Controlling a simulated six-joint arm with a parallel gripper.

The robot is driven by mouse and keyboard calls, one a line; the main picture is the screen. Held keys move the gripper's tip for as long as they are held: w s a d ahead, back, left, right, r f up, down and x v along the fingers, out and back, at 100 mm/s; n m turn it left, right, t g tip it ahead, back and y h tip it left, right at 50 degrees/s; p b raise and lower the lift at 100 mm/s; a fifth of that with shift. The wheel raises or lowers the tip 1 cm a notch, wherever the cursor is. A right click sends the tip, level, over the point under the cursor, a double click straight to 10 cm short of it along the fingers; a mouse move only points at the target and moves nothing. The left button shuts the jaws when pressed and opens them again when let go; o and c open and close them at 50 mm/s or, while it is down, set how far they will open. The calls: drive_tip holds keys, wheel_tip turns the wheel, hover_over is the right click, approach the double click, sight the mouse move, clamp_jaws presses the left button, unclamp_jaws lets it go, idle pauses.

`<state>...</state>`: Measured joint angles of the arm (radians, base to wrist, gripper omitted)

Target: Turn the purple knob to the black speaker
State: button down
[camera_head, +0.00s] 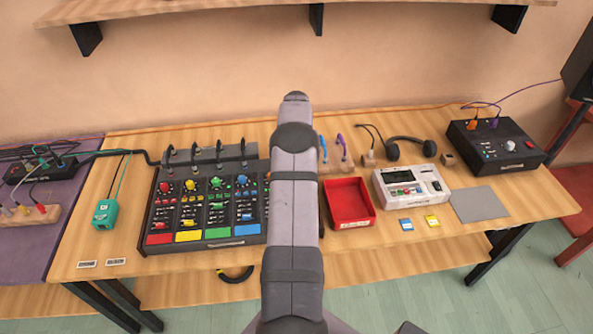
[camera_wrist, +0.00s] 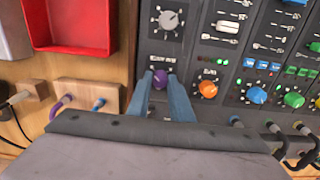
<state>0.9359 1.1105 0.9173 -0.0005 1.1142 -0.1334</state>
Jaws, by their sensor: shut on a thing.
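The purple knob (camera_wrist: 160,80) is on the mixer's dark panel in the wrist view, with a grey knob beyond it and an orange knob (camera_wrist: 207,89) to its right. My gripper (camera_wrist: 160,82) has its two blue fingers closed on either side of the purple knob. The small marks around the knob are too blurred to read. In the head view, my arm hides my gripper and the purple knob. The mixer (camera_head: 232,243) shows there left of my arm. A black speaker (camera_head: 580,72) is cut off at the right edge.
A red tray (camera_head: 350,223) lies right of my arm, beside a white device (camera_head: 400,178). Headphones (camera_head: 410,148) and a black box (camera_head: 480,150) with plugged cables are further right. Wooden plug blocks (camera_wrist: 88,95) stand near the fingers. A shelf (camera_head: 230,8) hangs above.

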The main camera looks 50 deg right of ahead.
drive_tip(key=c, duration=1.6)
unclamp_jaws()
drive_tip(key=shift+r, duration=0.1)
drive_tip(key=shift+r+b, duration=1.1)
drive_tip(key=shift+r, duration=2.55)
